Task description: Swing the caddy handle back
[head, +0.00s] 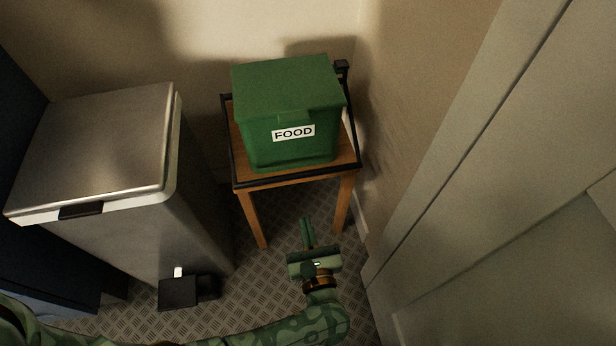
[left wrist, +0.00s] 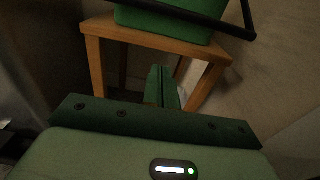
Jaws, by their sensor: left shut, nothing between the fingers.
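The green food caddy (head: 290,105) stands on a small wooden stool (head: 348,150), its lid shut and a FOOD label facing me. It also shows, cut off, at the top of the left wrist view (left wrist: 165,24). Its black handle (head: 296,178) hangs forward, with its crossbar low in front of the caddy near the stool's front edge. The handle also crosses the top right of the left wrist view (left wrist: 215,24). My left gripper (head: 306,222) is shut and empty, in front of and below the stool top, apart from the handle. The gripper's fingers show in the left wrist view (left wrist: 161,75).
A steel pedal bin (head: 100,145) stands left of the stool, its pedal (head: 178,292) near the floor. A beige wall (head: 410,110) rises close on the right, with a pale panelled surface (head: 500,200) nearer me. Patterned floor (head: 255,285) is clear before the stool.

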